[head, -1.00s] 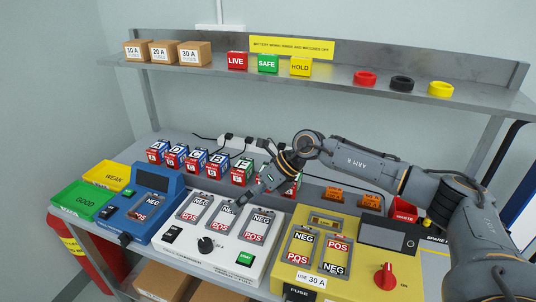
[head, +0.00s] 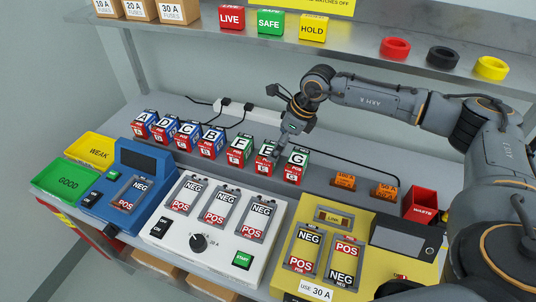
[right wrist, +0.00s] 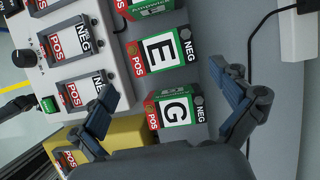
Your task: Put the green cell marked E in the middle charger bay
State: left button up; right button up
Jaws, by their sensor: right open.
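The green cell marked E (head: 266,153) stands in the row at the back of the table, between cell F (head: 239,150) and cell G (head: 296,165). In the right wrist view, cell E (right wrist: 162,52) stands upright with its letter facing the camera. My right gripper (head: 288,145) is open above and behind cells E and G. In the wrist view its fingers (right wrist: 165,80) are spread wide with nothing between their pads; cell G (right wrist: 175,110) lies nearer the palm. The white charger's middle bay (head: 220,206) shows its NEG and POS labels and looks empty. My left gripper is not in view.
Blue cells A (head: 145,122), D, C and B stand left of F. A blue tester (head: 115,200) is left of the charger and a yellow unit (head: 325,240) right of it. Orange blocks (head: 344,182) and a red waste bin (head: 420,205) are at right. A shelf overhangs behind.

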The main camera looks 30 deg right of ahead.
aim_at(270, 150)
jog(key=shift+x, duration=0.9)
jog(key=shift+w+f, duration=0.1)
jog(key=shift+w, duration=0.1)
jog(key=x, duration=0.1)
jog(key=p+x, duration=0.1)
jog(key=x, duration=0.1)
jog(key=p+x, duration=0.1)
jog(key=shift+w+a+f, duration=0.1)
jog(key=shift+w+a, duration=0.05)
jog(key=shift+w, duration=0.2)
jog(key=shift+f, duration=0.2)
jog(key=c, duration=1.3)
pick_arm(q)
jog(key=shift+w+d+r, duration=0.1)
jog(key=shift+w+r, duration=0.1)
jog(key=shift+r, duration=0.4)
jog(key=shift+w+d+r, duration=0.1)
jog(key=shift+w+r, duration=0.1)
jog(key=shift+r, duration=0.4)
pick_arm(e)
jog(key=shift+r, duration=0.1)
jog(key=shift+c, duration=1.2)
jog(key=shift+w, duration=0.1)
